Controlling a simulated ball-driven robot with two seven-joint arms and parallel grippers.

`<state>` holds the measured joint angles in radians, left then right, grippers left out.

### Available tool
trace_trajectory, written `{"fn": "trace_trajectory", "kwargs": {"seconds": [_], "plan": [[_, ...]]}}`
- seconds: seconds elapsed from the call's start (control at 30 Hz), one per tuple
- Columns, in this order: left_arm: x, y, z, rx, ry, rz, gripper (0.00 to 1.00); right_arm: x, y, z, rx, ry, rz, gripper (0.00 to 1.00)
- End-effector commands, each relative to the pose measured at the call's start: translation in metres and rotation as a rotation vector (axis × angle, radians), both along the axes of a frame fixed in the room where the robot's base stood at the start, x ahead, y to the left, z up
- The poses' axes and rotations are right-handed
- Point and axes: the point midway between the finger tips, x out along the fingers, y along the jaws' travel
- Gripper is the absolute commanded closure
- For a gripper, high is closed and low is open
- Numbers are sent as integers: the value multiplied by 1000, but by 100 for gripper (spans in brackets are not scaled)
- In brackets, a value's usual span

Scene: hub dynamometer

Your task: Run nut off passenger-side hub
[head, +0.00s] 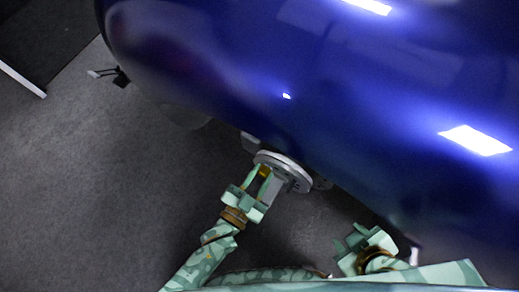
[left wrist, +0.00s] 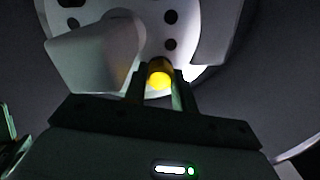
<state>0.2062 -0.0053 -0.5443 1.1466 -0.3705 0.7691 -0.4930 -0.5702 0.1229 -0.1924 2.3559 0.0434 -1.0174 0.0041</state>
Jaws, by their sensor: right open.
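The hub (head: 290,166) is a pale metal disc under the edge of the blue car body (head: 300,60). In the left wrist view the hub face (left wrist: 188,22) shows several dark holes. A gold nut (left wrist: 160,77) stands out from the hub face; a bit of gold also shows in the head view. My left gripper (head: 263,177) reaches up to the hub. In the left wrist view its two fingers (left wrist: 160,88) lie on either side of the nut and appear closed on it. My right gripper (head: 352,237) is open and empty, lower right, away from the hub.
A pale grey block (left wrist: 95,55) sits beside the nut at the hub, close to the left fingers. The car body overhangs the hub. Grey floor (head: 110,180) is clear at left. A small dark object (head: 121,77) is near the car's upper left end.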

Motion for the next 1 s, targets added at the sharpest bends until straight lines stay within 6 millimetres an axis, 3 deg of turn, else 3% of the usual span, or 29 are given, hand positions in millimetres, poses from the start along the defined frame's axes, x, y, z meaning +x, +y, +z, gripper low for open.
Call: {"fn": "trace_trajectory", "kwargs": {"seconds": [0.17,0.47,0.8,1.0], "plan": [[2,2,2,-106,74,3,100,1,0,5,0,-7,0,56],[2,4,2,-786,567,2,100,3,0,16,0,-21,0,56],[1,5,-1,-1532,1110,4,100,2,0,8,0,-11,0,56],[2,6,0,-1700,1226,6,100,1,0,6,0,-8,0,56]]}}
